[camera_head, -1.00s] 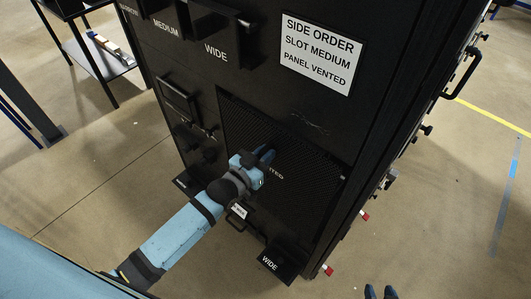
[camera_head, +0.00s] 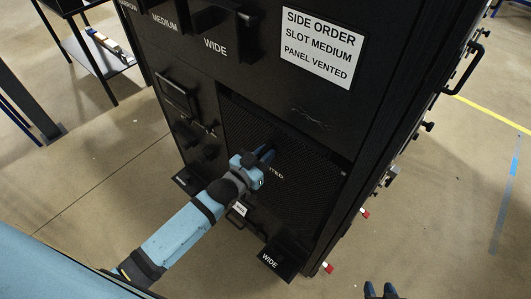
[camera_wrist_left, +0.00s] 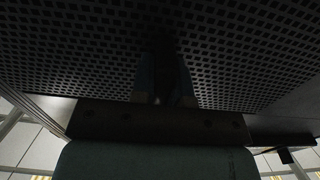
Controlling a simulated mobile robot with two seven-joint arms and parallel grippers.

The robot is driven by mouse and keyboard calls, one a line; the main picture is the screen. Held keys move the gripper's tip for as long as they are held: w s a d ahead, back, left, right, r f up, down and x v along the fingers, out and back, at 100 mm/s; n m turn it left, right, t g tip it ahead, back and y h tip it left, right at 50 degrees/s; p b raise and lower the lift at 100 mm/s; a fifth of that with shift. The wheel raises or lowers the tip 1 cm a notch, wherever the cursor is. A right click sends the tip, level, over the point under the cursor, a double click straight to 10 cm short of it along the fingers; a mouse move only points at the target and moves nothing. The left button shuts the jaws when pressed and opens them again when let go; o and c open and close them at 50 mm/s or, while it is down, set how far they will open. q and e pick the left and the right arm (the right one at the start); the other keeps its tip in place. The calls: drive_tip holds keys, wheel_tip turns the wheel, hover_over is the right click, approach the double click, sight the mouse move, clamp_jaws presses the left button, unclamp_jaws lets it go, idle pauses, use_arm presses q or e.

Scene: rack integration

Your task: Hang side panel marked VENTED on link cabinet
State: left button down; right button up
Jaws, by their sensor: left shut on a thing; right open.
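The black mesh side panel (camera_head: 310,185), its white label partly hidden so only "TED" reads, is upright against the black link cabinet (camera_head: 390,60). My left gripper (camera_head: 266,154) is shut on the middle of this panel; the exact grip is dark. In the left wrist view the perforated panel (camera_wrist_left: 80,50) fills the top, with the gripper fingers (camera_wrist_left: 163,85) against it. A white sign (camera_head: 322,48) reads "SIDE ORDER, SLOT MEDIUM, PANEL VENTED". My right gripper (camera_head: 380,290) is open and empty at the bottom edge, with only its fingertips showing.
Upper brackets are labelled MEDIUM (camera_head: 165,22) and WIDE (camera_head: 215,46); a lower WIDE bracket (camera_head: 278,260) sticks out near the floor. Handles and latches line the cabinet's right edge. A black shelf table (camera_head: 105,62) stands at upper left. Floor at right is clear.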

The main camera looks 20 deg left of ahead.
use_arm(q)
drive_tip(key=shift+f+b, duration=0.35)
drive_tip(key=shift+f, duration=0.15)
drive_tip(key=c, duration=1)
unclamp_jaws()
drive_tip(key=shift+c, duration=0.2)
drive_tip(key=shift+s+f, duration=0.1)
drive_tip(key=shift+f, duration=0.1)
drive_tip(key=b+v, duration=0.2)
drive_tip(key=v, duration=1.1)
drive_tip(key=s+d+f+n+g+y, duration=0.1)
drive_tip(key=s+f+g, duration=0.5)
drive_tip(key=f, duration=0.6)
drive_tip(key=s+d+y+p, duration=0.1)
drive_tip(key=s+y, duration=0.1)
drive_tip(key=shift+s+d, duration=0.35)
